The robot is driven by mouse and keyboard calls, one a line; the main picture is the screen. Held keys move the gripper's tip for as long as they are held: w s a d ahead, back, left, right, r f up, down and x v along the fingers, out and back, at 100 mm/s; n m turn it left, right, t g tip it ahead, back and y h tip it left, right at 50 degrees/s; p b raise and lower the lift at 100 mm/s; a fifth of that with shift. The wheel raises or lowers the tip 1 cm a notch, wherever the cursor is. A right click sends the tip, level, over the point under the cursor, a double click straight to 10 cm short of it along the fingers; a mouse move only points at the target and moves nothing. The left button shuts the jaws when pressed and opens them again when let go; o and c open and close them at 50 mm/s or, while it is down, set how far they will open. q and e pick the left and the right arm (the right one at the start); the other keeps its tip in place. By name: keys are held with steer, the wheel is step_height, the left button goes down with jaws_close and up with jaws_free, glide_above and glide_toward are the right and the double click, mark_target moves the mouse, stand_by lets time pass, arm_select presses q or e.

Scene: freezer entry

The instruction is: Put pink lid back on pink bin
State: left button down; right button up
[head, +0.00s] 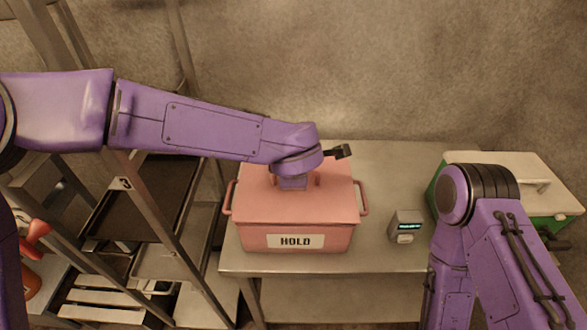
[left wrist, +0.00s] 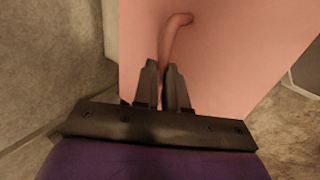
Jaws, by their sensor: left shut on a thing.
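The pink bin (head: 250,238) stands on the steel table, with a white HOLD label on its front and a handle at each side. The pink lid (head: 256,200) lies over the bin's top, roughly lined up with its rim; I cannot tell whether a small gap is left. My left gripper (left wrist: 163,72) is shut on the lid's bar handle (left wrist: 177,27) from above. In the head view my left wrist hides the fingers and most of the handle. My right arm shows at the right, but its gripper is out of view.
The steel table (head: 375,165) has free room behind and right of the bin. A small device with a lit display (head: 405,225) stands right of the bin. A green box with a pale lid (head: 500,172) is at the far right. A metal rack with dark trays (head: 145,195) stands left.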

arm_select(q)
steer(key=shift+f, duration=0.3)
stand_by(0.6)
steer(key=c, duration=1.1)
jaws_free()
steer(key=shift+r, duration=0.1)
steer(key=b+v, duration=0.1)
steer(key=v, duration=0.9)
steer(key=shift+r, duration=0.15)
